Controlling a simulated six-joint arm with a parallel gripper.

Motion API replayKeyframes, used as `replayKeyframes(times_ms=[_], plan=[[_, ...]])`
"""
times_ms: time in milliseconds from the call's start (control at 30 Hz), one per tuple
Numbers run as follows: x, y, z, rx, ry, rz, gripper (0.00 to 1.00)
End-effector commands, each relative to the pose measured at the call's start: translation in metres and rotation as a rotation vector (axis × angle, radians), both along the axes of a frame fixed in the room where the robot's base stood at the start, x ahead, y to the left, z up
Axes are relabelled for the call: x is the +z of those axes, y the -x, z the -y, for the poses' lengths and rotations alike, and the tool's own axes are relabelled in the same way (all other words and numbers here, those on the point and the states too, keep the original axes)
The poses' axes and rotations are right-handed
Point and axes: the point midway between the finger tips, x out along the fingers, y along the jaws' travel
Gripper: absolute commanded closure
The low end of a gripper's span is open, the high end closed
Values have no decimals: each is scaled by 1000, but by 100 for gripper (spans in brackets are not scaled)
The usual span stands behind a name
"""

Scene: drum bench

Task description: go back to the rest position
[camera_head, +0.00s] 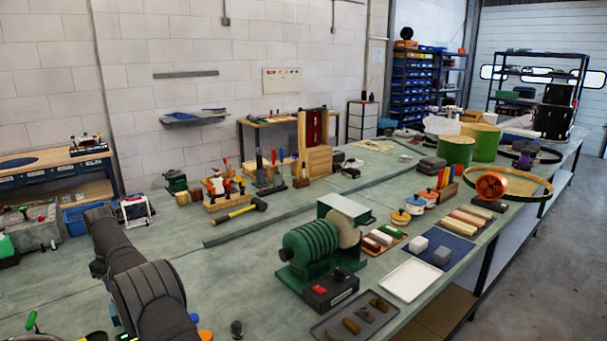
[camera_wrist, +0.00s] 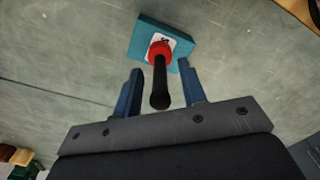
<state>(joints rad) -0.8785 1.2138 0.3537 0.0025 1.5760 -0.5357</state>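My gripper (camera_wrist: 160,88) shows in the wrist view with its two blue fingers spread apart. A tool with a black handle (camera_wrist: 160,88) and a red collar (camera_wrist: 160,52) points up toward the camera between the fingers. A gap shows on each side of the handle, so the fingers do not grip it. The tool stands at a teal block (camera_wrist: 145,35) with a white patch, on the grey-green bench. In the head view my arm enters at the lower left, and my gripper is not visible there.
The green grinder (camera_head: 312,250) stands mid-bench, with a white tray (camera_head: 409,280) and a dark tray (camera_head: 340,328) nearby. A hammer (camera_head: 240,211) and tool racks lie farther back. A small black knob-like thing (camera_head: 237,328) is right of my arm. Bench left of the grinder is mostly clear.

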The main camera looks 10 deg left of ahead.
Motion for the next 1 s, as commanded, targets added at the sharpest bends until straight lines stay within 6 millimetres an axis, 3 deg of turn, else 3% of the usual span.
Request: replayKeyframes(times_ms=[400, 633, 1000], plan=[[2, 0, 0, 0, 0, 0, 62], [-23, 0, 1, 0, 2, -1, 62], [54, -1, -1, 0, -4, 3, 62]])
